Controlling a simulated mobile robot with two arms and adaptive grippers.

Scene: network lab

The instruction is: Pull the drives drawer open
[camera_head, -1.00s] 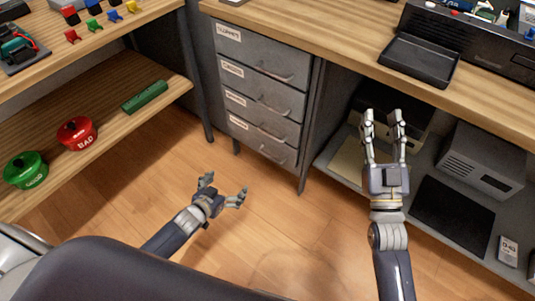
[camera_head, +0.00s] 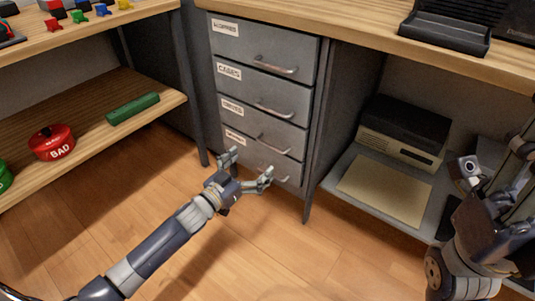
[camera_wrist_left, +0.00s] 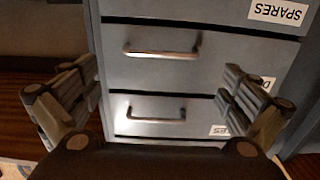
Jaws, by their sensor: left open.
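A grey cabinet holds several stacked drawers. The drives drawer (camera_head: 240,122) is third from the top, shut, with a curved metal handle (camera_head: 273,141). In the left wrist view the labels are upside down; the drives drawer's handle (camera_wrist_left: 160,51) shows in the upper middle, and the cables drawer's handle (camera_wrist_left: 150,110) below it. My left gripper (camera_head: 250,163) is open and empty in front of the lower drawers, apart from the handles. Its spread fingers (camera_wrist_left: 160,80) frame both handles in the wrist view. My right gripper (camera_head: 493,158) is at the right edge, its fingers unclear.
A wooden worktop (camera_head: 370,40) overhangs the cabinet. A low shelf on the right holds a boxy device (camera_head: 400,133) and a tan sheet (camera_head: 385,190). The floor before the cabinet is clear.

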